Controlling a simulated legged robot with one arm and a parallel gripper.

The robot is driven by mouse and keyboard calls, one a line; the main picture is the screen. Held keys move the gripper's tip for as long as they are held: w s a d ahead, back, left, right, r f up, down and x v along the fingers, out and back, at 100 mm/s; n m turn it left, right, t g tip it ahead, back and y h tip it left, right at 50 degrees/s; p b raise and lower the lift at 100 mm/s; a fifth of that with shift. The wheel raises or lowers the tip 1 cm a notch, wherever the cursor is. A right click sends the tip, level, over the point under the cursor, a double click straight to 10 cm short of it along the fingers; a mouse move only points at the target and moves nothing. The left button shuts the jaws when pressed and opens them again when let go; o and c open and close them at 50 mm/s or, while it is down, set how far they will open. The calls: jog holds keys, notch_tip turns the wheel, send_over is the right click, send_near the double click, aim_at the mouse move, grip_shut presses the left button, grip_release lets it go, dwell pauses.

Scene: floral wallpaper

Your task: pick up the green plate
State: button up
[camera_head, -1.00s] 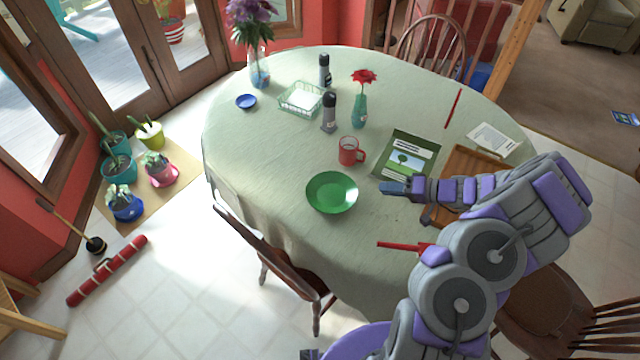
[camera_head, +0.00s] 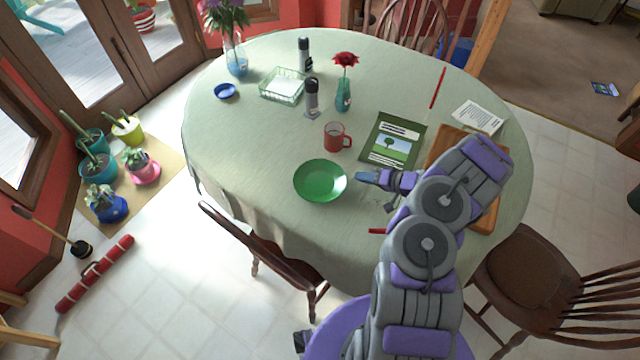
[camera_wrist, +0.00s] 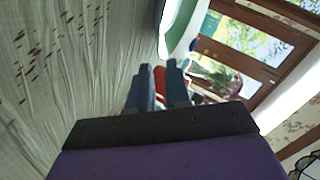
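The green plate (camera_head: 320,181) lies flat on the cloth-covered table (camera_head: 240,150), near its front edge in the head view. My gripper (camera_head: 362,176) is just right of the plate's rim, pointing left toward it. In the wrist view the plate's pale green edge (camera_wrist: 178,28) shows at the top, beyond the fingertips. My gripper's two dark fingers (camera_wrist: 158,68) have a narrow gap between them with nothing held in it. Whether a finger touches the rim cannot be told.
A red mug (camera_head: 335,138) stands behind the plate, and a green book (camera_head: 392,140) lies behind my gripper. A wooden tray (camera_head: 447,146) is partly hidden by my arm. A chair (camera_head: 265,255) stands at the table's front. The cloth left of the plate is clear.

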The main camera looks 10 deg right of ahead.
aim_at(348, 180)
jog(key=x, duration=0.2)
jog(key=shift+w+a+f, duration=0.1)
jog(key=shift+w+a, duration=0.1)
jog(key=x, duration=0.2)
jog(key=b+x, duration=0.1)
jog(key=x, duration=0.1)
jog(key=shift+w+d+f, duration=0.15)
jog(key=shift+w+f, duration=0.05)
jog(key=shift+w, duration=0.1)
jog(key=shift+w+a+b, duration=0.25)
jog(key=shift+a+b, duration=0.05)
grip_shut()
